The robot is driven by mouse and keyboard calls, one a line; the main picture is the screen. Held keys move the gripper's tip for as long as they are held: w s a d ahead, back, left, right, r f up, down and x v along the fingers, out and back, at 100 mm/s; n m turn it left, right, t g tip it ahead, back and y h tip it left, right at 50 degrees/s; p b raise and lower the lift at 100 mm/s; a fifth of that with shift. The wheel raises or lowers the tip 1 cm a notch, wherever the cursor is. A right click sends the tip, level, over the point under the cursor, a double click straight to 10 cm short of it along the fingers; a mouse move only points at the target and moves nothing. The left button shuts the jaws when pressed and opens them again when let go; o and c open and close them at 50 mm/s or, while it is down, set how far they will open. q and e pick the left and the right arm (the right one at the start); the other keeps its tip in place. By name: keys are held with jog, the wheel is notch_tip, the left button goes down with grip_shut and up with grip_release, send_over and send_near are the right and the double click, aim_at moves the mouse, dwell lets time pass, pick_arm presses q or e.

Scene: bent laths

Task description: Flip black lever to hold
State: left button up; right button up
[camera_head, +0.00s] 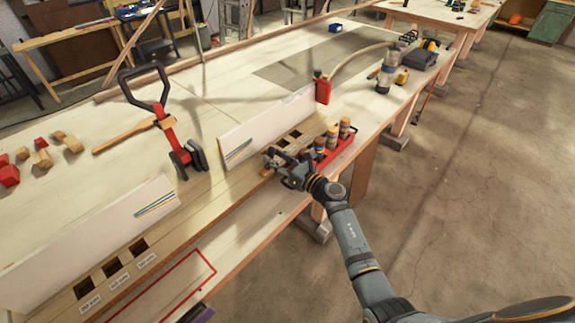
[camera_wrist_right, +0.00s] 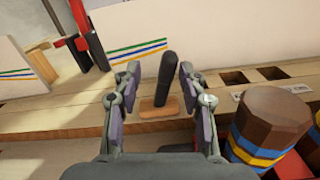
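The black lever (camera_wrist_right: 168,78) stands up, leaning slightly, from a small wooden base (camera_wrist_right: 158,107) in the right wrist view. My right gripper (camera_wrist_right: 158,72) is open, with one finger to each side of the lever. Gaps show between the lever and both fingers, so it is not gripped. In the head view my right gripper (camera_head: 273,160) is low over the bench's front strip, beside the red rack, and hides most of the lever. My left gripper is not in view.
A red rack (camera_head: 343,146) with several striped wooden pegs (camera_head: 331,137) stands just right of my right gripper. A white board (camera_head: 262,128) stands behind it. Square holes (camera_head: 112,267) line the front strip. A red and black tool (camera_head: 163,118) stands further left.

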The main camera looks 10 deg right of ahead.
jog(key=v, duration=0.8)
jog(key=shift+s+d, duration=0.1)
